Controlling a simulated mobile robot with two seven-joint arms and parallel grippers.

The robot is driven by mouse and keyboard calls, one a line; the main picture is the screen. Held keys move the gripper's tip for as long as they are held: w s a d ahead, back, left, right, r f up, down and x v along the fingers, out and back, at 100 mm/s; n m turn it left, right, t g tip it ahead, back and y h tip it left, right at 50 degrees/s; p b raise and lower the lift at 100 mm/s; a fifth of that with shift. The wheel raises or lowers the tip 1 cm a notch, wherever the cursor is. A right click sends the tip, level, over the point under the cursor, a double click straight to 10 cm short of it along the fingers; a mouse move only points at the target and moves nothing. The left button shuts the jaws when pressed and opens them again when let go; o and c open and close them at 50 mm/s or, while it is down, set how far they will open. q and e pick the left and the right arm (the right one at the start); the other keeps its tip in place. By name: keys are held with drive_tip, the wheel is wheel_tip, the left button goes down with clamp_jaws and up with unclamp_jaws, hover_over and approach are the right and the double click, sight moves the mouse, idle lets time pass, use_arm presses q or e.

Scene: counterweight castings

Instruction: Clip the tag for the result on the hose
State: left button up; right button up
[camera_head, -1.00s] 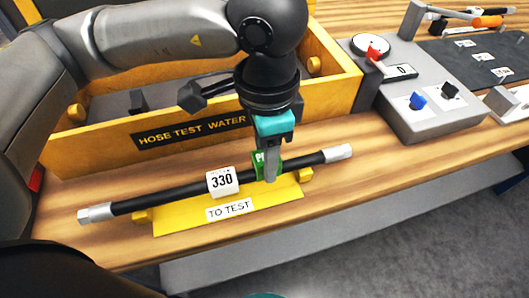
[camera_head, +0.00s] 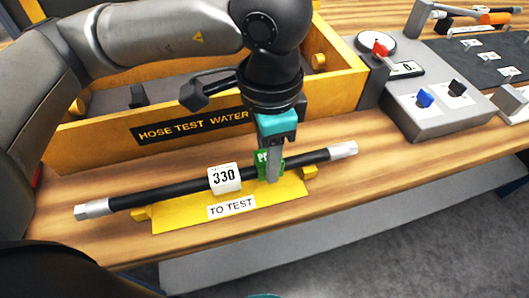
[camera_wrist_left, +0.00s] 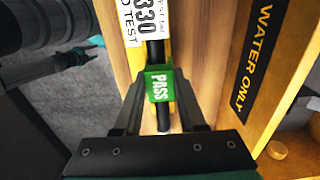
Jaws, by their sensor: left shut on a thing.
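A black hose (camera_head: 150,198) with silver end fittings lies on a yellow rest labelled "TO TEST" (camera_head: 180,218). A white tag reading "330" (camera_head: 224,178) is on its middle. A green tag (camera_head: 262,158) is at the hose to the right of the white one; its word "PASS" shows in the left wrist view (camera_wrist_left: 159,86). My left gripper (camera_head: 273,172) points down at the hose, shut on the green tag, with a finger on either side. A finger hides part of the tag in the head view, and I cannot tell whether it is fully seated on the hose.
A yellow-walled trough marked "HOSE TEST WATER" (camera_head: 100,147) stands behind the hose. At the right are a grey control box (camera_head: 430,115) with blue and black switches, a gauge (camera_head: 374,44), and a dark mat (camera_head: 490,58) with white labels. The wooden bench front is clear.

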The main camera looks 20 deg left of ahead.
use_arm(q)
drive_tip(key=o, duration=1.1)
drive_tip(key=shift+f, duration=0.4)
drive_tip(key=shift+c, duration=0.2)
use_arm(e)
drive_tip(key=shift+s+d+f, duration=0.1)
drive_tip(key=shift+s+f, duration=0.15)
drive_tip(key=shift+f, duration=0.35)
use_arm(q)
drive_tip(key=shift+r, duration=0.1)
drive_tip(key=shift+w+d+r+p, duration=0.15)
drive_tip(key=shift+r+p, duration=0.7)
drive_tip(key=shift+r, duration=0.9)
drive_tip(key=shift+s+d+r+p, duration=0.1)
drive_tip(key=shift+r+p, duration=0.7)
drive_tip(key=shift+r, duration=1.1)
use_arm(e)
drive_tip(key=shift+w+r+g, duration=0.6)
drive_tip(key=shift+r+g, duration=0.05)
drive_tip(key=shift+g, duration=0.25)
use_arm(q)
drive_tip(key=shift+r, duration=0.1)
use_arm(e)
drive_tip(key=shift+r, duration=0.15)
